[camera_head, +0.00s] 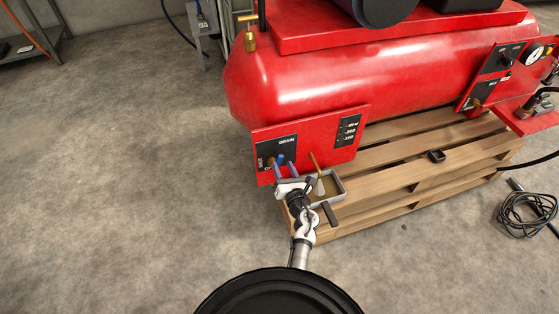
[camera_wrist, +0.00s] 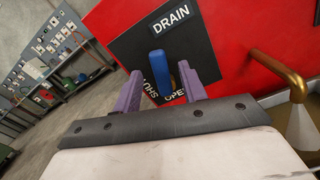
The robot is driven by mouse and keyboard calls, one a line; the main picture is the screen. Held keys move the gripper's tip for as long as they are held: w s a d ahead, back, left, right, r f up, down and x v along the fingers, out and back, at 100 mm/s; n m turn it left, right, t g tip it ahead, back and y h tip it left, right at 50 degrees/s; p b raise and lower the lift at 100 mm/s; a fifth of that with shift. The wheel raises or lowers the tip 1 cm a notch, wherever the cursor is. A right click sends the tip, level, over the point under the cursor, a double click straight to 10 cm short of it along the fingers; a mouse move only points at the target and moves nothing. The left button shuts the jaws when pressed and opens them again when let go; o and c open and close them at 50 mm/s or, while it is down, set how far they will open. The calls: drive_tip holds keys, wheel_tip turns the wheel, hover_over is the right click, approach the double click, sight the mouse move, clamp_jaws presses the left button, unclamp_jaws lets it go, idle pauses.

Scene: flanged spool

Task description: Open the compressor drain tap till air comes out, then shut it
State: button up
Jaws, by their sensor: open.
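The drain panel (camera_head: 302,142) is on the red compressor's lower front, with DRAIN, SHUT and OPEN labels. A blue tap handle (camera_wrist: 160,72) stands out from it; it shows in the head view too (camera_head: 281,159). My gripper (camera_wrist: 162,90) is open, its purple fingers either side of the handle; I cannot tell if they touch it. In the head view my gripper (camera_head: 281,168) is at the panel. A brass outlet pipe (camera_wrist: 292,82) is to the right. A pale cone (camera_wrist: 301,128) spreads below its mouth, looking like escaping air or spray.
A shallow tray (camera_head: 339,182) sits under the outlet on the wooden pallet (camera_head: 400,165). A coiled black cable (camera_head: 527,214) is on the floor at right. Concrete floor at left is clear.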

sight(280, 161)
drive_tip(key=shift+b+x, duration=0.4)
drive_tip(key=shift+x, duration=1.85)
clamp_jaws()
